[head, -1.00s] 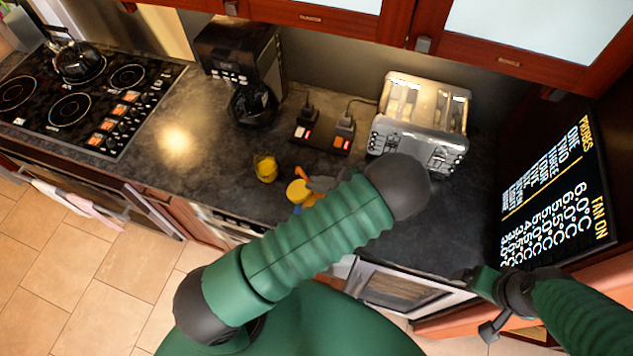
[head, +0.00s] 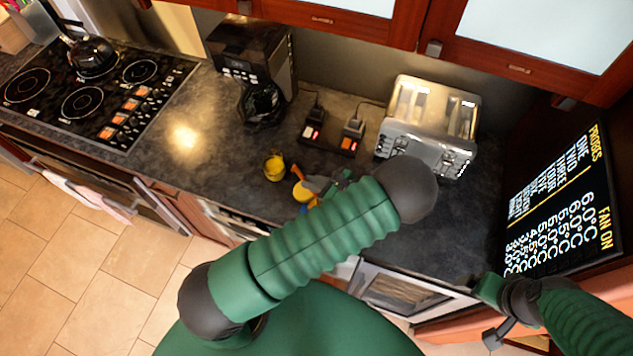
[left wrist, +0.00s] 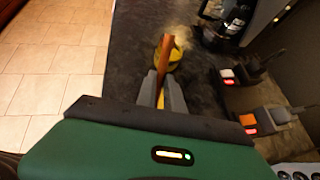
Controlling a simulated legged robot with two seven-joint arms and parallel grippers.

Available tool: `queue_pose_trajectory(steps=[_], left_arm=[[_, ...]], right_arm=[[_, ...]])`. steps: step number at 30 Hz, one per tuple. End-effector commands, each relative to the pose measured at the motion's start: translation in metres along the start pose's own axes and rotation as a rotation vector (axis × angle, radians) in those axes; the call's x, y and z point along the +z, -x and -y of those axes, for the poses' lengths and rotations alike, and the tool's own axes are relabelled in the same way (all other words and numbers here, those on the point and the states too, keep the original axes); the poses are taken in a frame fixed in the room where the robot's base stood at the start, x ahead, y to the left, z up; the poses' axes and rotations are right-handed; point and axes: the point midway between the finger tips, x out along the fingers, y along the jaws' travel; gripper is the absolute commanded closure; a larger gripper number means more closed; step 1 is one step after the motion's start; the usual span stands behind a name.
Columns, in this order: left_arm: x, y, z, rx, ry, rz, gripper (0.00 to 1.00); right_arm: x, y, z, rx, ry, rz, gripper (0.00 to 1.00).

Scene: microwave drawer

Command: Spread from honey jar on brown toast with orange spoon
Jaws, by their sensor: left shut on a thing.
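The yellow honey jar (head: 274,168) stands on the dark counter, left of my left gripper (head: 318,184). In the left wrist view the jar (left wrist: 174,58) is just beyond the fingertips. There my left gripper (left wrist: 161,91) is shut on the orange spoon (left wrist: 165,65), which runs forward across the jar; I cannot tell whether its tip is inside. In the head view a yellow rounded piece (head: 301,192) shows beside the gripper; I cannot tell what it is. I cannot make out the brown toast. My right gripper (head: 492,310) is at lower right, apart from these things, its jaws unclear.
A coffee maker (head: 252,60), a socket block (head: 330,133) with plugs and a toaster (head: 432,120) stand along the back. A hob (head: 90,95) with a kettle (head: 92,57) is at left. Counter left of the jar is clear. A dark display (head: 560,215) is at right.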

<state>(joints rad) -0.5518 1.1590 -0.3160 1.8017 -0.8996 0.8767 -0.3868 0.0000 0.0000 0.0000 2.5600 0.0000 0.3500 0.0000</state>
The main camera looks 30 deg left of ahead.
Motion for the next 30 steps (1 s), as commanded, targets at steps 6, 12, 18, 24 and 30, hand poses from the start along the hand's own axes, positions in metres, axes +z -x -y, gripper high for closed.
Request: queue_pose_trajectory(steps=[6,12,18,24,30], left_arm=[[0.005,-0.007,-0.005,-0.008,-0.016,0.009,1.00],[0.006,-0.008,-0.005,-0.009,-0.015,0.007,1.00],[0.006,-0.007,-0.003,-0.011,-0.014,0.006,1.00],[0.007,-0.009,0.009,-0.012,-0.013,0.004,1.00],[0.010,-0.011,0.018,-0.009,-0.013,0.005,1.00]], right_arm=[[-0.001,0.004,0.000,0.000,0.000,0.000,0.09],[-0.001,0.005,0.000,0.000,0.000,0.000,0.09],[-0.001,0.004,0.000,0.000,0.000,0.000,0.09],[0.000,0.001,0.000,0.000,0.000,0.000,0.09],[0.001,-0.003,0.000,0.000,0.000,0.000,0.09]])
